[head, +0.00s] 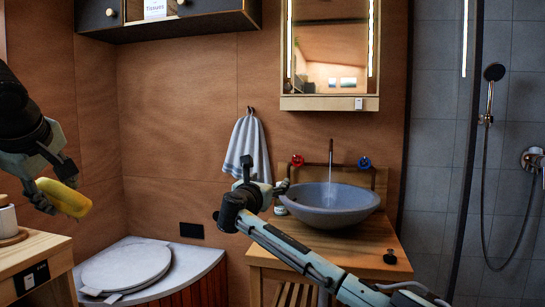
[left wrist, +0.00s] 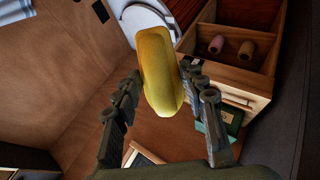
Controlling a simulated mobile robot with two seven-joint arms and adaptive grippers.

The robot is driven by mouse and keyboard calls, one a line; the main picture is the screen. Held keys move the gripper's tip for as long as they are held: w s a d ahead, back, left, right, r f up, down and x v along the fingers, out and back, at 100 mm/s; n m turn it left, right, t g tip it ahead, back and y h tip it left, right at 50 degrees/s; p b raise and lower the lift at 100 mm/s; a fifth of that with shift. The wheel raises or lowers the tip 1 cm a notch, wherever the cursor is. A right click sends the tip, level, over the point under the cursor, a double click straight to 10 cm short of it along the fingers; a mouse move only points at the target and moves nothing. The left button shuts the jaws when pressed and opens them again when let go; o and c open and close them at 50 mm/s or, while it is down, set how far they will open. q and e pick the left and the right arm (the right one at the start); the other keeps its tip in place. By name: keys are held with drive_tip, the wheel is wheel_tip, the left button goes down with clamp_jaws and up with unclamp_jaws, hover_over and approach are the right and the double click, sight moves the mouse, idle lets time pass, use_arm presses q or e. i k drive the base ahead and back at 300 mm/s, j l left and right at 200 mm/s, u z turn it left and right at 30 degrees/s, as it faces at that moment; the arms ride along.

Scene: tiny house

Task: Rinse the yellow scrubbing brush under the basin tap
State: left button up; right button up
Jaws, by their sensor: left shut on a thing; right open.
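The yellow scrubbing brush (head: 64,198) is held in my left gripper (head: 45,192) at the left of the head view, in the air above the corner seat and beside a wooden cabinet. The brush also fills the middle of the left wrist view (left wrist: 158,70), between the fingers. My right gripper (head: 262,190) is open and empty, left of the grey basin (head: 332,207). The basin tap (head: 331,155) stands behind the basin, and a stream of water (head: 330,178) falls from it into the bowl. A red knob (head: 297,160) and a blue knob (head: 364,162) flank the tap.
The basin stands on a wooden vanity (head: 370,250). A dark small object (head: 389,257) lies at its right front. A striped towel (head: 249,147) hangs behind my right gripper. A round lid (head: 126,267) lies on the corner seat. A glass shower edge (head: 466,150) is at right.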

sight(295, 156)
drive_tip(key=i+l, duration=0.25)
drive_tip(key=i, duration=0.15)
drive_tip(key=i+l, duration=0.25)
drive_tip(key=i, duration=0.2)
drive_tip(key=i+l, duration=0.55)
